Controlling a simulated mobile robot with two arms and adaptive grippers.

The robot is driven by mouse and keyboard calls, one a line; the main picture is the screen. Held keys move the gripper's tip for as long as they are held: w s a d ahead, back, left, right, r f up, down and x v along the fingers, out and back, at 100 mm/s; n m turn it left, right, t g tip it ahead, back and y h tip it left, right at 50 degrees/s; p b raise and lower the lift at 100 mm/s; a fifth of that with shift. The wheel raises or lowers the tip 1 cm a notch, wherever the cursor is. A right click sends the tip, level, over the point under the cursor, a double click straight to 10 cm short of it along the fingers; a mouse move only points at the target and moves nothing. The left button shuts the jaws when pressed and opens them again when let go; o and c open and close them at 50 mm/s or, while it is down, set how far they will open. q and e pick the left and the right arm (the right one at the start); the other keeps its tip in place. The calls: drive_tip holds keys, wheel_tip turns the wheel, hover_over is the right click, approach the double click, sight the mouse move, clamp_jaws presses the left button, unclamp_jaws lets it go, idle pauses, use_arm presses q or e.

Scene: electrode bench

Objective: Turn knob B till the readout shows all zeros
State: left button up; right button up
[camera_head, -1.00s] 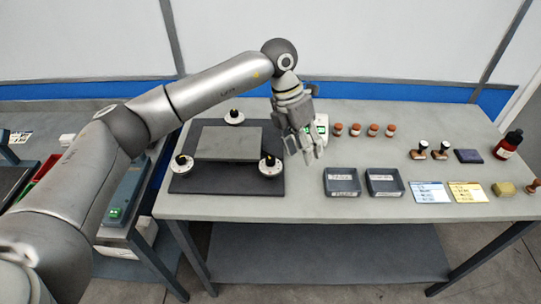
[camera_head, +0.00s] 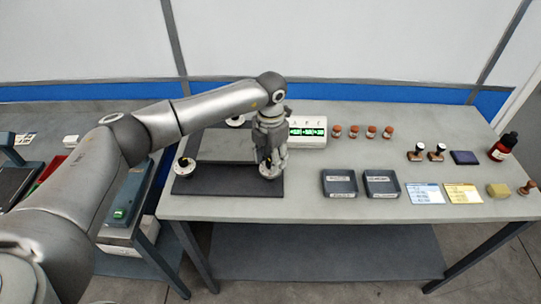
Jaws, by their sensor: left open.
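The knobs' letters are too small to read. The white readout box (camera_head: 306,131) stands behind the mat with green lit digits in several groups, too small to read surely. My right gripper is not in view.
A grey plate (camera_head: 222,147) lies between the knobs on the dark mat (camera_head: 225,187). Two dark trays (camera_head: 340,184) (camera_head: 382,184), small brown-capped jars (camera_head: 354,131), stamps, cards and a red bottle (camera_head: 503,146) stand to the right. The table's front strip is clear.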

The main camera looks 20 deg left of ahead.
use_arm(q)
drive_tip(key=shift+f, duration=0.25)
clamp_jaws()
